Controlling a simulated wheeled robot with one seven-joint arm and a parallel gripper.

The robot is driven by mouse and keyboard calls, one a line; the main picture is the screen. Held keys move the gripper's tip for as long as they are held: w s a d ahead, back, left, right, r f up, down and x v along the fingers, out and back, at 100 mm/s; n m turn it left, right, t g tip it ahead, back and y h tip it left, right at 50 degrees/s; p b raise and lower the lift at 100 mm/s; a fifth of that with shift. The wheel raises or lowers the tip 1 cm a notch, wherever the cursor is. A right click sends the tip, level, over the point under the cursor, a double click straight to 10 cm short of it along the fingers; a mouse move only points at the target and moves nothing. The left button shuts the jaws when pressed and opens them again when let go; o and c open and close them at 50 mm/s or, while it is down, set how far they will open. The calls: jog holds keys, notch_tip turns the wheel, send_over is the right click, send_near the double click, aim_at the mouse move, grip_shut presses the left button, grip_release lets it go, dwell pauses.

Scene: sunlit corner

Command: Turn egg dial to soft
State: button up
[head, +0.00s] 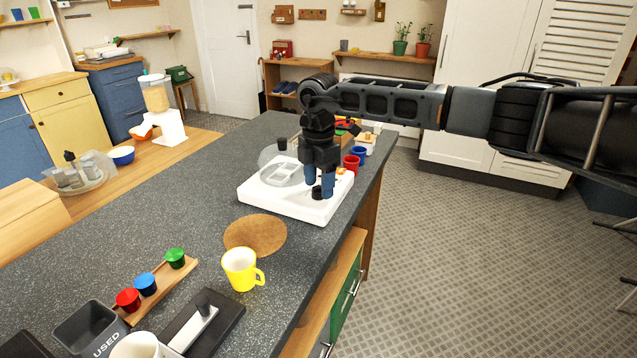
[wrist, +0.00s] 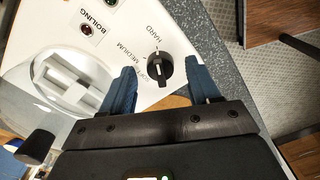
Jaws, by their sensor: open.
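The egg cooker is a white unit (head: 262,203) with a clear lid (head: 268,158), on the dark counter in the head view. Its black egg dial (wrist: 159,70) shows in the wrist view, with the printed words HARD and MEDIUM and a partly hidden word beside it. My gripper also shows in the head view (head: 320,190).
A red lamp (wrist: 86,28) by a BOILING label sits on the unit. Red (head: 351,164) and blue (head: 358,153) cups stand just behind it. A cork mat (head: 255,234) and yellow mug (head: 240,269) are in front. The counter left of the unit is clear.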

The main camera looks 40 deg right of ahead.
jog(key=shift+f, duration=0.6)
jog(key=shift+a, duration=0.1)
jog(key=c, duration=1)
